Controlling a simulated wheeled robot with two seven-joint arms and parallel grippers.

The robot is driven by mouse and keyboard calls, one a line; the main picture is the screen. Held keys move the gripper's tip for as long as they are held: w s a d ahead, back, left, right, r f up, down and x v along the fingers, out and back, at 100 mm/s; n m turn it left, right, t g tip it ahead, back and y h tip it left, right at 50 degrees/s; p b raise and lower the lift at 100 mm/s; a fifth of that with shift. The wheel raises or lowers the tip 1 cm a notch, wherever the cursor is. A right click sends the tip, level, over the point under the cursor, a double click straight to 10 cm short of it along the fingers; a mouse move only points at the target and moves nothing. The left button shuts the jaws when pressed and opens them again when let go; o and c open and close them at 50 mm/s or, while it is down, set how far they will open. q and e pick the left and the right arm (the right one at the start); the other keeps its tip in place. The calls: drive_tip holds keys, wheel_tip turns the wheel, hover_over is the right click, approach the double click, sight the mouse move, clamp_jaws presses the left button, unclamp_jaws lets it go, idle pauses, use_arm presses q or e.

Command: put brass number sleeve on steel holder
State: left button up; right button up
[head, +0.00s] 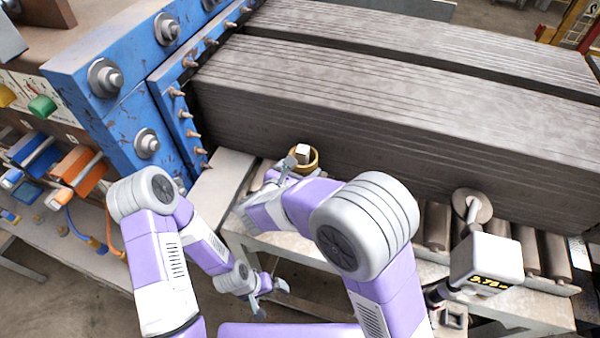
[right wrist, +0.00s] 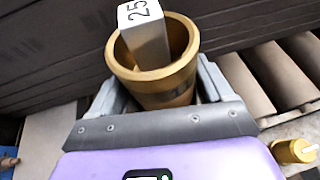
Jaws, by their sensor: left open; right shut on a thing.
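The brass number sleeve (head: 313,163) is a gold ring-like cup in front of the grey stack. It also shows large in the right wrist view (right wrist: 150,88). The square steel holder (head: 303,151) stands inside the sleeve's opening and rises above its rim. Its top bears "25" in the right wrist view (right wrist: 148,36). My right gripper (head: 297,165) is shut on the sleeve, one finger on each side. The lower end of the sleeve and the holder's base are hidden. My left gripper (head: 266,291) is open and empty, low and apart from them.
A long grey layered stack (head: 380,130) stands directly behind the sleeve. A blue bolted frame (head: 110,80) is at left. Rollers (head: 530,255) and a white display box (head: 487,259) lie to the right. Another small brass piece (right wrist: 294,151) shows in the right wrist view.

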drive_tip(key=shift+w+f, duration=0.1)
drive_tip(key=shift+f, duration=0.45)
drive_tip(key=o, duration=1)
drive_tip(key=shift+f, duration=0.2)
drive_tip(key=shift+c, duration=0.2)
drive_tip(key=o, duration=0.4)
drive_tip(key=shift+c, duration=0.2)
drive_tip(key=shift+r, duration=0.15)
